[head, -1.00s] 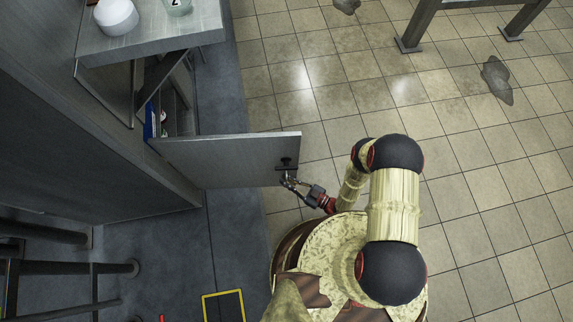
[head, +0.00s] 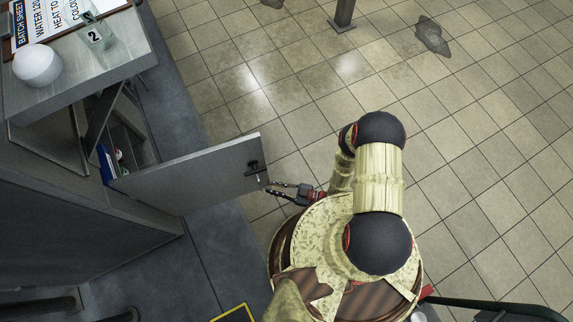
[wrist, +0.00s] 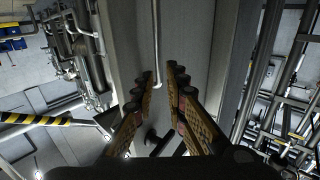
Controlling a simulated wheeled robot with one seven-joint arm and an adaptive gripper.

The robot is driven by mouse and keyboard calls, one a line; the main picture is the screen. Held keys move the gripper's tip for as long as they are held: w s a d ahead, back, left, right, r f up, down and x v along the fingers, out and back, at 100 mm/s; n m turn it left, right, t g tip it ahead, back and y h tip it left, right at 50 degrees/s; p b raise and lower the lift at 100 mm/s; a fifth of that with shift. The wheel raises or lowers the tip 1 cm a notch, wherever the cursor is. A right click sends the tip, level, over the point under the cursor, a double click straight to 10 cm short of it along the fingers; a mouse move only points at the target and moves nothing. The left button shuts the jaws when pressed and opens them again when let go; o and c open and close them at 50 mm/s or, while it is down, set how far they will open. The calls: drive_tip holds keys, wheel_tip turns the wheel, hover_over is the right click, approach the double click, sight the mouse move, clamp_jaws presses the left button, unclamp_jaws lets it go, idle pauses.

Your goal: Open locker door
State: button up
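The grey locker door (head: 190,180) stands swung out from the locker (head: 95,225) in the head view, with the inside partly showing behind it. A dark handle (head: 256,170) sits near the door's free edge. My gripper (head: 270,189) is just beyond that edge, below and right of the handle. Its two fingers are spread, with a gap between them, and it appears empty. In the wrist view my gripper (wrist: 160,82) also shows its fingers apart. A pale rod (wrist: 157,45) runs between the fingertips, and a dark T-shaped piece (wrist: 157,142) shows lower down.
A white round container (head: 37,64), a glass beaker (head: 97,38) and a printed sheet (head: 55,18) are on the locker top. A blue item (head: 106,163) is inside the locker. The tiled floor (head: 480,150) to the right is mostly open.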

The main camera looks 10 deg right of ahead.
drive_tip(key=v, duration=0.6)
drive_tip(key=shift+d, duration=0.2)
idle(0.5)
